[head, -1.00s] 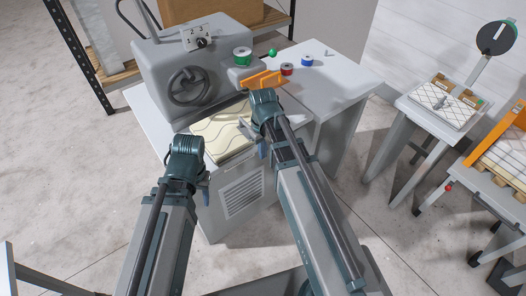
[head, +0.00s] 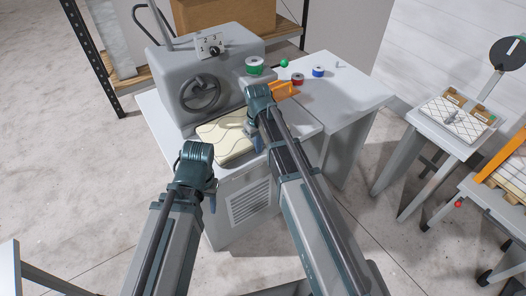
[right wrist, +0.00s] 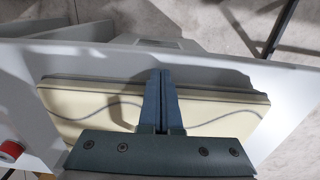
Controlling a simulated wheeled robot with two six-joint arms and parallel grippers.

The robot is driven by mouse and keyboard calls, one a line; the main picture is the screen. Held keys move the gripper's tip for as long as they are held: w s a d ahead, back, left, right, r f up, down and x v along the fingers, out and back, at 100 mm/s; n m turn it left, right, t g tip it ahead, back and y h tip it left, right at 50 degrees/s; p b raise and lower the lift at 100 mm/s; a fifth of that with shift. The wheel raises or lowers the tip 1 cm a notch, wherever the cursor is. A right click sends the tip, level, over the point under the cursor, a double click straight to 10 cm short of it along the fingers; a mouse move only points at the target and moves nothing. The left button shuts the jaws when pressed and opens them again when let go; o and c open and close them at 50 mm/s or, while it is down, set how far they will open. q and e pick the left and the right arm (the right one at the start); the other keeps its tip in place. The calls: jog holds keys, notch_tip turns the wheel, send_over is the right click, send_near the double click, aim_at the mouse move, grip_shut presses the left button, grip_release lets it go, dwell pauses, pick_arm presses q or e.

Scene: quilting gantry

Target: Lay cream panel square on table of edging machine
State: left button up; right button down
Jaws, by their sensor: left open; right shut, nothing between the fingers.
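The cream panel (head: 225,142), with wavy grey lines, lies flat on the grey table of the edging machine (head: 300,125), in front of the handwheel. In the right wrist view the panel (right wrist: 85,106) has its long edge about parallel to the table edge (right wrist: 230,64). My right gripper (head: 254,138) is over the panel's right part, shut and empty; its closed fingers (right wrist: 160,100) point across the panel, and I cannot tell if they touch it. My left gripper (head: 212,198) is open and empty, in front of the table; its fingers are partly hidden by the wrist.
An orange guide (head: 287,89) stands at the table's back, partly behind my right arm. Green, red and blue spools (head: 318,71) sit on the machine and side surface. At right are a stand with a white quilted piece (head: 458,117) and an orange-edged rack (head: 503,157).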

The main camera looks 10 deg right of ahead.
jog(key=shift+s, duration=0.1)
jog(key=shift+s+d, duration=0.2)
jog(key=shift+s, duration=0.35)
jog(key=shift+s+d, duration=0.2)
jog(key=shift+s, duration=0.4)
jog(key=shift+s+d, duration=0.2)
jog(key=shift+s, duration=0.35)
pick_arm(q)
notch_tip(320, 180, up, 10)
jog(key=d+p, duration=0.1)
jog(key=p, duration=0.9)
pick_arm(e)
notch_tip(320, 180, up, 10)
pick_arm(q)
notch_tip(320, 180, down, 8)
jog(key=b, duration=0.8)
jog(key=shift+s+f, duration=0.2)
pick_arm(e)
jog(key=s+a+f, duration=0.4)
jog(key=s, duration=0.3)
jog(key=s+a+f+h, duration=0.1)
jog(key=s+a+f, duration=0.3)
jog(key=s, duration=0.4)
jog(key=shift+s+a, duration=0.25)
jog(key=shift+a, duration=0.15)
jog(key=shift+f, duration=0.1)
